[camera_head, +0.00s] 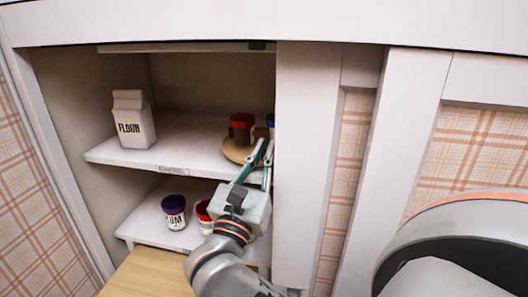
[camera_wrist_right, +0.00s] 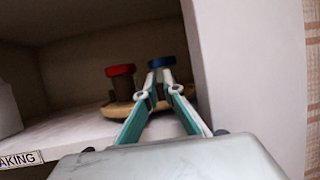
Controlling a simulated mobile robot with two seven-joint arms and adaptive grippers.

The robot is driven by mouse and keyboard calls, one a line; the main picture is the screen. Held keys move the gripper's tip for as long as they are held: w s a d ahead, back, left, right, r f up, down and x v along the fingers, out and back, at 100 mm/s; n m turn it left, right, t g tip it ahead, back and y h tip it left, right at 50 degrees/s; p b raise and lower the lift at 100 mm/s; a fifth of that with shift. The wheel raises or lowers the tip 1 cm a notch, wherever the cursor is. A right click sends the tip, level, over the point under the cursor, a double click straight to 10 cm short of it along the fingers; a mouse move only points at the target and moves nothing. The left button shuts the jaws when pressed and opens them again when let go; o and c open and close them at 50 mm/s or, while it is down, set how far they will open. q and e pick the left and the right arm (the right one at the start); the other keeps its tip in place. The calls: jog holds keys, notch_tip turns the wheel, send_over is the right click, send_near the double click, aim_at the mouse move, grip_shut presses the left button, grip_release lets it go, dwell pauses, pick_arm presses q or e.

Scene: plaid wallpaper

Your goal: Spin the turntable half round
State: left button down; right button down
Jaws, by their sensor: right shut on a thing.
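The round wooden turntable (camera_head: 235,152) sits at the right end of the middle cupboard shelf; its rim also shows in the right wrist view (camera_wrist_right: 118,110). A red-lidded dark jar (camera_head: 241,129) stands on it, and a blue-lidded jar (camera_wrist_right: 161,62) is towards its right side. My right gripper (camera_head: 265,146) reaches in at the turntable's front right. Its fingers are closed in on the turntable, with the tips just below the blue lid in the wrist view. The exact contact is hidden by the fingers. My left gripper is not in view.
A white upright panel (camera_head: 306,160) stands close to the right of my gripper. A flour carton (camera_head: 134,121) stands on the same shelf at left. A purple-lidded jar (camera_head: 174,213) and a red-lidded jar (camera_head: 204,214) stand on the shelf below. The middle shelf's centre is clear.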

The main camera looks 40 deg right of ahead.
jog(key=c, duration=2.1)
grip_release()
jog(key=shift+c, duration=0.2)
jog(key=v, duration=1.2)
jog(key=shift+r, duration=0.1)
